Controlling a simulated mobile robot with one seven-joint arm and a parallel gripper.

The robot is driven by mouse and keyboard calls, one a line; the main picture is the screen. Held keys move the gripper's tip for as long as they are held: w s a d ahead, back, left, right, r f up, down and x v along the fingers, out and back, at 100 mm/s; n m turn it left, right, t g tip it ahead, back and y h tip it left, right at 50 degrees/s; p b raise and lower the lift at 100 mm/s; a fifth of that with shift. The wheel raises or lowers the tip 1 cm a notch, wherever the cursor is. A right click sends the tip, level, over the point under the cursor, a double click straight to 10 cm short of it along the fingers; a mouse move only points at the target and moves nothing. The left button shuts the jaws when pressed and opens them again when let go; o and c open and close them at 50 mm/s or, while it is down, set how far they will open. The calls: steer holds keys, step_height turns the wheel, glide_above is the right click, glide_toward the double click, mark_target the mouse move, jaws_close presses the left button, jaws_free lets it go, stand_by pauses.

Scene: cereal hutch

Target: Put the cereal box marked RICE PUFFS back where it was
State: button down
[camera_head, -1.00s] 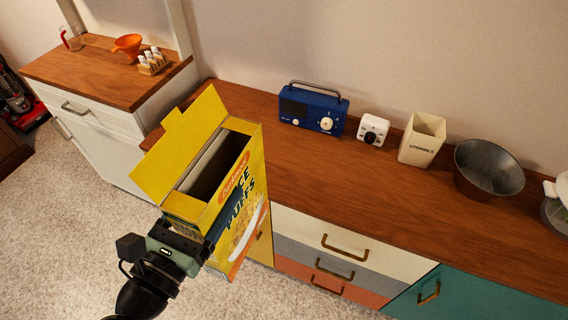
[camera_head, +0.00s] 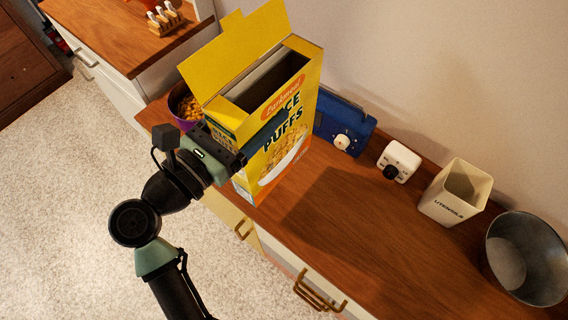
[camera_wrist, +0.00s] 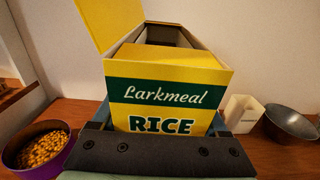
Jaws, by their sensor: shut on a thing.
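The yellow RICE PUFFS box (camera_head: 275,140) is upright with its top flaps open, over the wooden counter in the head view. Its front label faces right and toward the camera. My gripper (camera_head: 222,148) is shut on the side of the box near its middle height. In the wrist view the box (camera_wrist: 168,92) fills the centre, with a finger on each side of it. I cannot tell whether the box bottom touches the counter. A purple bowl of cereal (camera_head: 184,106) stands on the counter to the left, partly hidden behind the box; it also shows in the wrist view (camera_wrist: 58,165).
The blue radio (camera_head: 340,125) is close behind the box and partly hidden. A white timer (camera_head: 398,162), a utensils holder (camera_head: 455,192) and a metal bowl (camera_head: 527,260) stand to the right. The counter (camera_head: 335,215) is clear in front of them. A separate cabinet (camera_head: 115,35) stands at upper left.

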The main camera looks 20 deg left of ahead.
step_height(320, 180, down, 10)
steer(key=shift+s+r, duration=0.15)
stand_by(0.3)
steer(key=shift+f, duration=0.2)
jaws_free()
steer(key=shift+r, duration=0.1)
